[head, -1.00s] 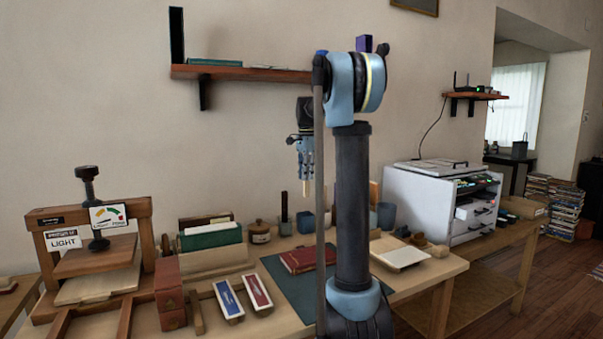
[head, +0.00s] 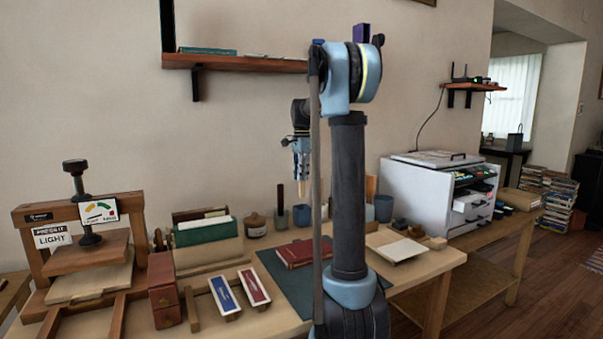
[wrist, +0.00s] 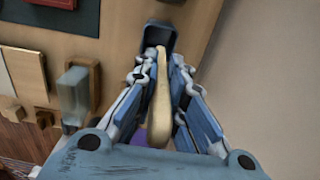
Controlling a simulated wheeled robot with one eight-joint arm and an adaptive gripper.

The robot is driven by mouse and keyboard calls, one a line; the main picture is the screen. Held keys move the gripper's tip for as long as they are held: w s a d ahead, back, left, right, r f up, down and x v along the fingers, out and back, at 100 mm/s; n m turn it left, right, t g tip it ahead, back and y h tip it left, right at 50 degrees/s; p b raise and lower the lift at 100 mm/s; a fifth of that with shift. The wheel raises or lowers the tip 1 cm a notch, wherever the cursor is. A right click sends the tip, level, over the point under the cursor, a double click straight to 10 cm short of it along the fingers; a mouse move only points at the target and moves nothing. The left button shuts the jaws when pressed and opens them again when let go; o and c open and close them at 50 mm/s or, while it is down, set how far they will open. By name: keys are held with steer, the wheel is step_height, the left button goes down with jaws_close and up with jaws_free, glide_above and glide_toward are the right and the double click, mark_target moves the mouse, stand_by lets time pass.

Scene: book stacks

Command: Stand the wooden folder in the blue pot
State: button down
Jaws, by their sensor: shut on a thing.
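My gripper (head: 301,172) is shut on the wooden folder (head: 302,187), a slim pale wooden piece that hangs down upright from the fingers. In the wrist view the folder (wrist: 160,105) lies between the two fingers, its far end in front of the blue pot's opening. The blue pot (head: 302,215) stands on the bench below the folder, and its dark inside shows in the wrist view (wrist: 155,32). In the head view the folder's lower end appears just above the rim. The exact gap is hard to tell.
A cup with a brown stick (head: 282,219) stands close left of the pot. Another blue cup (head: 383,208) stands to the right, partly behind my arm. A red book (head: 298,252) lies on a dark green mat in front. The wall is close behind.

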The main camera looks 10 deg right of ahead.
mark_target(301, 193)
steer(key=shift+f, duration=4.2)
steer(key=c, duration=1.6)
jaws_free()
step_height(301, 193, up, 12)
steer(key=shift+f, duration=0.1)
steer(key=shift+d, duration=0.1)
